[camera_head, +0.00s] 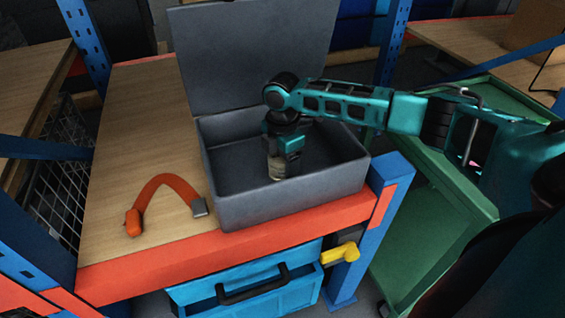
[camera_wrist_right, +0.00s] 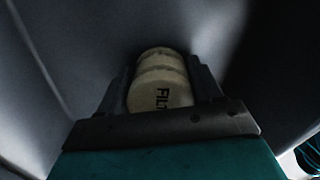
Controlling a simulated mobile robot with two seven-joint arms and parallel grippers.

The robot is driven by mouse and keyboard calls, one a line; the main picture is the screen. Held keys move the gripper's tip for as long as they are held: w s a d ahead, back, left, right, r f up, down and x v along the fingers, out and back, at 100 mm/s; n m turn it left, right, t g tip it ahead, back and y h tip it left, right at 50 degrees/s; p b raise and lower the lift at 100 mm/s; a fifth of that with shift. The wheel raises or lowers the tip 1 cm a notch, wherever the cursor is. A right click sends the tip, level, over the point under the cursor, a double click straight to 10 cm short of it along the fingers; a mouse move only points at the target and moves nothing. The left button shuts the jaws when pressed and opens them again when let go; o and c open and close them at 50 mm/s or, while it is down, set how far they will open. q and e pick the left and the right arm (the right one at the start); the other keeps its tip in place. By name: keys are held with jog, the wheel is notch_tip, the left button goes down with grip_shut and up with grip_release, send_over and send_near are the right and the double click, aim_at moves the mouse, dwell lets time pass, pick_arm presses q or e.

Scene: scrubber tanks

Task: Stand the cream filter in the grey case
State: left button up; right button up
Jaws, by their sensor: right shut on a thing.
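The cream filter (camera_head: 276,167) is in my right gripper (camera_head: 284,152), inside the open grey case (camera_head: 285,206). In the right wrist view the filter (camera_wrist_right: 163,82) sits between both fingers (camera_wrist_right: 160,92), with part of its dark lettering showing. The gripper is shut on it and points down. In the head view the filter looks upright, its lower end near the case floor. I cannot tell whether it touches the floor. The case's lid (camera_head: 250,50) stands open at the back. My left gripper is not in view.
An orange strap (camera_head: 155,190) with a metal end lies on the wooden bench (camera_head: 135,110) left of the case. A blue toolbox (camera_head: 245,285) and a yellow handle (camera_head: 340,254) are below the bench's red front edge. A green cart (camera_head: 425,215) stands at the right.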

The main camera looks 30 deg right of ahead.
jog(key=o, duration=1)
jog(key=shift+f, duration=0.1)
jog(key=shift+o, duration=0.2)
notch_tip(320, 180, up, 12)
jog(key=shift+r+p, duration=0.15)
jog(key=shift+p, duration=0.45)
